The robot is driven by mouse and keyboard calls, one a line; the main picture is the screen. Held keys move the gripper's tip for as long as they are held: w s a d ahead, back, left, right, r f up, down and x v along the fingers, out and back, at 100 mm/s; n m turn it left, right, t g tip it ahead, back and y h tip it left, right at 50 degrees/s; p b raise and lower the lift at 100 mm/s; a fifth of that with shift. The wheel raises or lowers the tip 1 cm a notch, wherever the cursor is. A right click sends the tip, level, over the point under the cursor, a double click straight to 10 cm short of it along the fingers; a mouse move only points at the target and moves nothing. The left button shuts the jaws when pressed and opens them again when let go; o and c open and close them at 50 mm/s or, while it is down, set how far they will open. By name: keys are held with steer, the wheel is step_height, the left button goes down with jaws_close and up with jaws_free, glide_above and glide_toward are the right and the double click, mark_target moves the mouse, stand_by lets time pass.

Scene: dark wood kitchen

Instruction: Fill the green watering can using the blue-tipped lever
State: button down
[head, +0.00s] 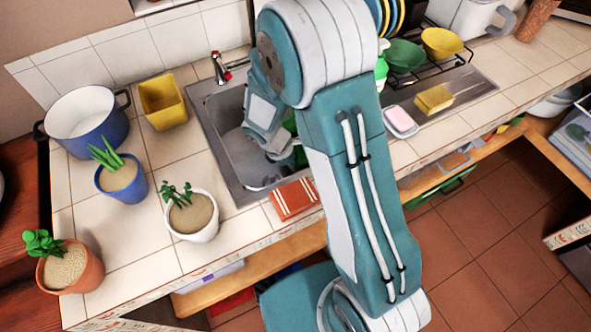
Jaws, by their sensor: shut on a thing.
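My gripper (284,158) reaches down into the sink (225,125), left of my arm. It is shut on the green watering can (290,122), of which only a small green part shows between the gripper and my arm. The can's spout, opening and any water in it are hidden. The metal faucet (220,68) stands at the back left of the sink, up and left of my gripper and apart from it. A red tip shows on its right side. I cannot make out the blue-tipped lever.
Left of the sink stand a blue pot (85,122), a yellow planter (162,100) and several potted plants. An orange-red cloth or book (294,198) lies at the front edge. A yellow sponge (434,99), soap dish (401,121) and dish rack are on the right.

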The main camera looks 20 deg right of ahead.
steer(key=shift+f, duration=1.55)
steer(key=c, duration=0.7)
jaws_free()
steer(key=shift+o, duration=0.3)
steer(key=v, duration=1.2)
